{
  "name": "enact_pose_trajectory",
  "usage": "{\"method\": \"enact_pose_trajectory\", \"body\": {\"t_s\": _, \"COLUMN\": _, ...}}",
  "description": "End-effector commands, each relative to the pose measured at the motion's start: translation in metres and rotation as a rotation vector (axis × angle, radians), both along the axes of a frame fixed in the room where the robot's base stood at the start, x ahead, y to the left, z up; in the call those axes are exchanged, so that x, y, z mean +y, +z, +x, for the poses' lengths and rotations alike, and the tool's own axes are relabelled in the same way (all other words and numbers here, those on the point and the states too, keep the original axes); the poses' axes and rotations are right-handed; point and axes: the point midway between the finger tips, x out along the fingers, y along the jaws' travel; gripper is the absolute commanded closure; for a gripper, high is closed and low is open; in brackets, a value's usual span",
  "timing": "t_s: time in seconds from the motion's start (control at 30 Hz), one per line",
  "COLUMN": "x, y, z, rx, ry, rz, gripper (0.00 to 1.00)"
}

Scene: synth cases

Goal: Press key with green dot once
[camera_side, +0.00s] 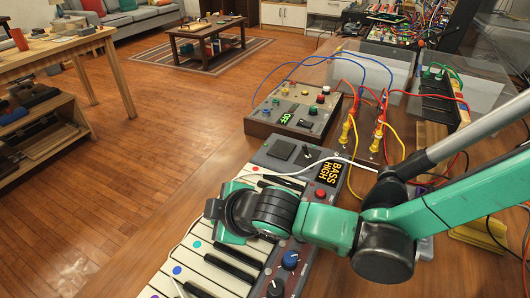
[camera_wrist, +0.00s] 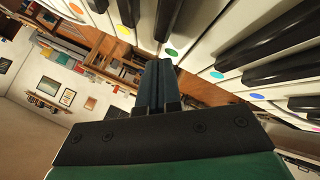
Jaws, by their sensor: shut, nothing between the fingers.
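The keyboard shows at the bottom of the side view, with white keys (camera_side: 207,268) bearing coloured dots. In the wrist view the green dot (camera_wrist: 171,52) sits near the end of a white key, between the yellow dot (camera_wrist: 122,30) and the blue dot (camera_wrist: 217,75). In the side view my gripper's wrist housing covers the middle keys, and I cannot make out the green dot there. My gripper (camera_wrist: 158,64) is shut and empty, its fingertips just below and slightly left of the green dot in the wrist view. I cannot tell whether they touch the key.
Knobs and a BASS HIGH display (camera_side: 326,172) lie on the keyboard's panel. A control box (camera_side: 291,110) reading OFF stands behind it, with cables and yellow connectors to its right. Black keys (camera_side: 230,267) rise between the white ones. Open floor lies to the left.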

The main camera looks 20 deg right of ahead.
Motion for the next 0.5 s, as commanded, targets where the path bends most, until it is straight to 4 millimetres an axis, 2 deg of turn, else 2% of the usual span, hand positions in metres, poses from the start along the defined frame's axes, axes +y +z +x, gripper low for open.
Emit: {"method": "enact_pose_trajectory", "body": {"t_s": 0.5, "x": 0.0001, "y": -0.0057, "z": 0.0001, "rx": 0.000, "ry": 0.000, "rz": 0.000, "gripper": 1.00}}
